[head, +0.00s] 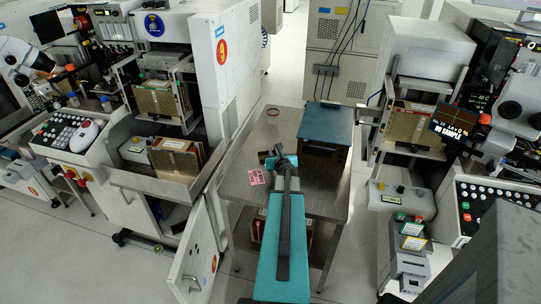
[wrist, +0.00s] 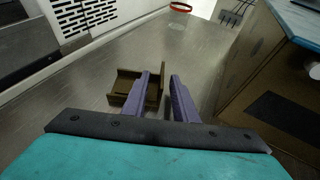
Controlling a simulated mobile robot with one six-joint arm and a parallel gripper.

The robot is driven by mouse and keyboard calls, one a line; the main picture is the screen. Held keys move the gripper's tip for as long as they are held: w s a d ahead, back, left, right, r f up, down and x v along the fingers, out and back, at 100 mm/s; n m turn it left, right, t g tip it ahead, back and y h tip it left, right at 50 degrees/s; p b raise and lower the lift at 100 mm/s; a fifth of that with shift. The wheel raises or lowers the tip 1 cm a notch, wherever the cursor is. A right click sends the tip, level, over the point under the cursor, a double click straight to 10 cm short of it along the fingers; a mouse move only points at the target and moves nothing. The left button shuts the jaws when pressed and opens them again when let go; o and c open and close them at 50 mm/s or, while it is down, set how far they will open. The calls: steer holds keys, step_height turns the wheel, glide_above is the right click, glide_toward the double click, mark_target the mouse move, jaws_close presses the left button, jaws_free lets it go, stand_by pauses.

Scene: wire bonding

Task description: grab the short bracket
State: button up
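The short bracket (wrist: 126,86) is a small brown-gold piece with raised walls, lying on the metal table in the wrist view. In the head view a small dark piece (head: 264,156) beside my gripper seems to be the same bracket, mostly hidden by the arm. My gripper (wrist: 164,80) has two purple fingers, spread apart. The left finger overlaps the bracket's body in the picture. The bracket's taller right wall shows between the fingertips, with a gap to the right finger. I cannot tell whether either finger touches it.
A brown box with a blue top (head: 326,122) stands on the metal table (head: 236,185) close to the right of my gripper. A red-rimmed ring-shaped item (head: 273,112) lies farther back. A pink label (head: 256,177) lies left of my arm. White machines flank the table.

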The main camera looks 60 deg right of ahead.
jaws_close()
steer(key=shift+r, duration=0.15)
